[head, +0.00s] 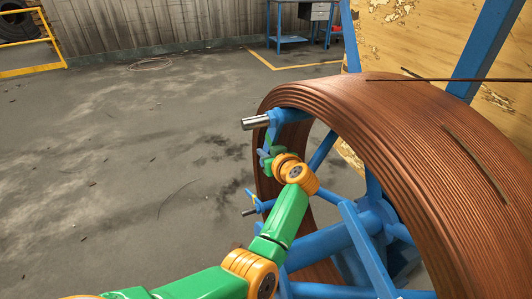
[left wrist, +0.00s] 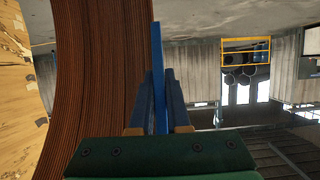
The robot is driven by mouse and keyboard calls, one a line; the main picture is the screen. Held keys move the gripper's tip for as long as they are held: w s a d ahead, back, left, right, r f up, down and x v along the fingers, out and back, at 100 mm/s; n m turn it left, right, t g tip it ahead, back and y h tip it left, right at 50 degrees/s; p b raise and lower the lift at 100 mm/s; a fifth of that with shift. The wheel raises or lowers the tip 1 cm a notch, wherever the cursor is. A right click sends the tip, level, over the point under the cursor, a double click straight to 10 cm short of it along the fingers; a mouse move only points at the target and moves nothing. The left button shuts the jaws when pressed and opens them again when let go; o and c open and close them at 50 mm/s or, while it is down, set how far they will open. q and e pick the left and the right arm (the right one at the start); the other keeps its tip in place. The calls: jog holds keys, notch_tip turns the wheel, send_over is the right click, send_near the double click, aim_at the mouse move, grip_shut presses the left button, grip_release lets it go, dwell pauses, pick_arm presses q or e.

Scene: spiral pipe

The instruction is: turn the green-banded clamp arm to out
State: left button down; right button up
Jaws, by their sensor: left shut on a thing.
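A large coil of copper-brown pipe (head: 395,115) sits on a blue reel frame (head: 335,238). My left gripper (head: 264,156) is at the coil's left edge, just below a blue arm with a grey cylindrical end (head: 256,122). A small green patch (head: 269,140) shows just above the gripper; it may be the green band. In the left wrist view, a thin blue bar (left wrist: 158,60) stands between the two fingers, with the coil (left wrist: 100,80) close to its left. The left gripper is shut on this bar. No green band shows on the bar there. My right gripper is out of view.
Another blue arm with a grey end (head: 250,211) and a small yellow mark sticks out lower on the reel. A wooden panel (head: 410,35) and blue posts stand behind the coil.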

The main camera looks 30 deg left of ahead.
pick_arm(q)
jog(key=shift+w+a+r+t+y+b, duration=0.4)
jog(key=shift+w+a+y, duration=0.1)
jog(key=shift+a, duration=0.1)
jog(key=shift+w+a+r+t+y+b, duration=0.4)
jog(key=shift+w+a+y, duration=0.1)
jog(key=shift+a, duration=0.1)
jog(key=shift+w+a+r, duration=0.1)
jog(key=shift+r, duration=0.15)
jog(key=c, duration=0.9)
grip_release()
jog(key=shift+w+a, duration=0.1)
